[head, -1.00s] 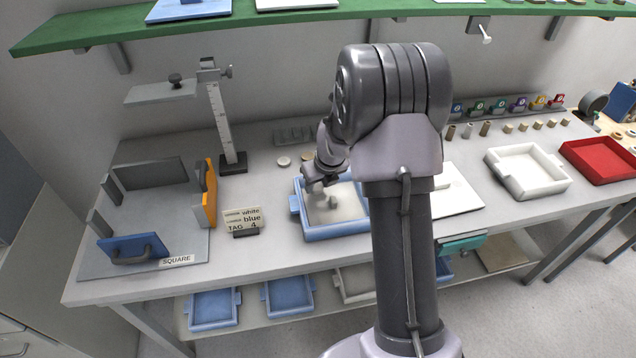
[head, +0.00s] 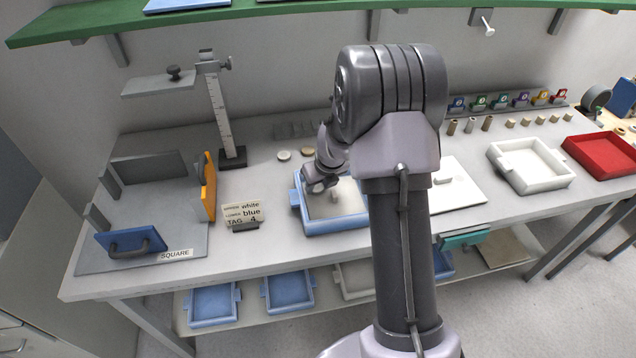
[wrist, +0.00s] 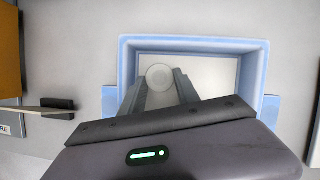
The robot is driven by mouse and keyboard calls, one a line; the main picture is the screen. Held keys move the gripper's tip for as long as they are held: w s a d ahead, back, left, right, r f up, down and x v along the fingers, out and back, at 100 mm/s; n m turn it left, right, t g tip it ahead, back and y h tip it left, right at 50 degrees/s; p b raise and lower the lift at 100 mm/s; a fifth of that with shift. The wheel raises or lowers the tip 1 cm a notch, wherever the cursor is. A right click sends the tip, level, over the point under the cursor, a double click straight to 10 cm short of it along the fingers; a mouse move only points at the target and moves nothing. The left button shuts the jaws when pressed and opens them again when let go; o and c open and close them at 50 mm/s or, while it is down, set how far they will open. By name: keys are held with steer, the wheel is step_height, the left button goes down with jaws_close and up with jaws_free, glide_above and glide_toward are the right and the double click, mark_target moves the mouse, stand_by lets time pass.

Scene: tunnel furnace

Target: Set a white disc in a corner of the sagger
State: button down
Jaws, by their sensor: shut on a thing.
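The sagger is a shallow blue square tray with a pale floor on the bench in the head view (head: 338,228); its rim and side handles also show in the wrist view (wrist: 258,72). My gripper (head: 322,186) is over the left part of the sagger. In the wrist view its two fingers (wrist: 160,88) are shut on a round white disc (wrist: 159,75). The disc appears near the sagger's far left corner. I cannot tell whether it touches the floor. The near part of the sagger is hidden by my gripper in the wrist view.
A white disc (head: 284,155) and a tan disc (head: 307,152) lie behind the sagger. A label card (head: 242,216) stands to its left, near an orange plate (head: 208,186). A white tray (head: 530,166) and red tray (head: 602,158) are to the right. A green shelf (head: 330,12) hangs above.

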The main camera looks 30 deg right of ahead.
steer(key=shift+f, duration=0.2)
stand_by(0.3)
steer(key=c, duration=0.8)
jaws_free()
steer(key=shift+r, duration=0.1)
steer(key=p+v, duration=0.6)
steer(key=v, duration=1.1)
steer(key=shift+s+r+p, duration=0.1)
steer(key=shift+s+p, duration=0.05)
steer(key=shift+p, duration=0.15)
